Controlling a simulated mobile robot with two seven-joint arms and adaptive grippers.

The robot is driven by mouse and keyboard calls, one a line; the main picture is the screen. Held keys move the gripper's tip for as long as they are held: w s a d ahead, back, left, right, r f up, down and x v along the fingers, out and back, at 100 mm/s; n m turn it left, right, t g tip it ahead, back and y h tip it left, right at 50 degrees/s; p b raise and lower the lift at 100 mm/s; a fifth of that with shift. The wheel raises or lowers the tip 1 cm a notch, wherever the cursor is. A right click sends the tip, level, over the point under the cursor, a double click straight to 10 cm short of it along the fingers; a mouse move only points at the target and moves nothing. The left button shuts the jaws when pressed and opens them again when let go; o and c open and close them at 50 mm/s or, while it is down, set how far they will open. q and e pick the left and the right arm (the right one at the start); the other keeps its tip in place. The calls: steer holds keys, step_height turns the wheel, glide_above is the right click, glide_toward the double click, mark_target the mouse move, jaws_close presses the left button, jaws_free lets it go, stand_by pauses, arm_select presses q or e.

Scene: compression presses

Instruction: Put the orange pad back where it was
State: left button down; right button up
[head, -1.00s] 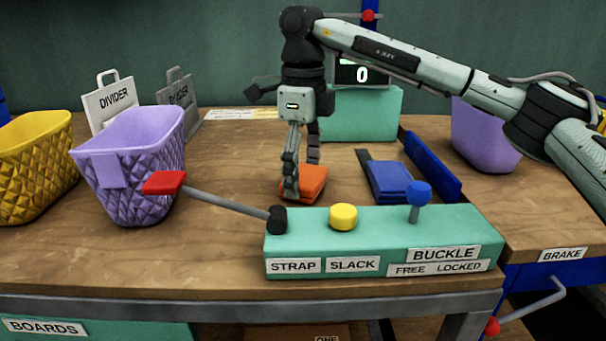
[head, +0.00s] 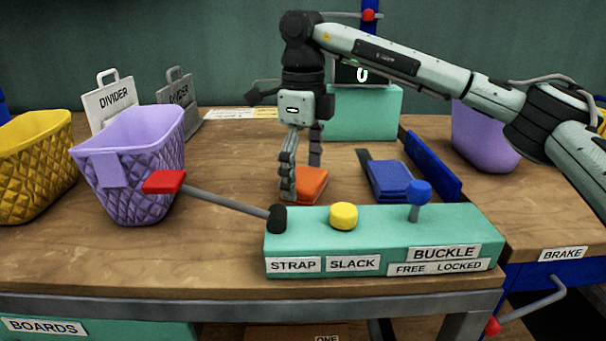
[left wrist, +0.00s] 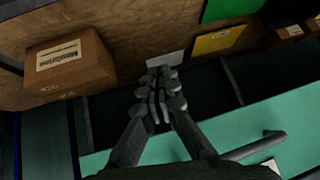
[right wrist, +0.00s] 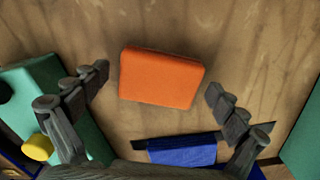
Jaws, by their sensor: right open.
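The orange pad (head: 311,184) lies flat on the wooden table behind the teal control box. In the right wrist view the whole pad (right wrist: 161,77) shows between and ahead of the spread fingers, touching neither. My right gripper (head: 302,180) is open, pointing down just above the pad. It also shows in the right wrist view (right wrist: 157,95). My left gripper (left wrist: 160,95) has its fingers together with nothing between them, in front of a teal drawer or cabinet front; it is not in the head view.
The teal control box (head: 384,240) with a yellow button and levers stands in front of the pad. A blue pad (head: 388,181) lies to the right, near a blue rail (head: 433,166). A purple basket (head: 130,165) and a yellow basket (head: 36,165) stand left. Bare table lies between basket and pad.

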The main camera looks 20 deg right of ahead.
mark_target(303, 177)
arm_select(q)
steer(key=s+a+f+g+y+p, duration=0.1)
steer(key=s+a+f+g, duration=0.1)
steer(key=s+a, duration=0.3)
steer(key=shift+s+f+n+g+y, duration=0.3)
steer(key=shift+s+f+g, duration=0.1)
steer(key=shift+s+g, duration=0.35)
arm_select(e)
step_height(303, 177, up, 12)
steer(key=shift+r, duration=0.15)
arm_select(q)
steer(key=shift+w, duration=0.1)
stand_by(0.5)
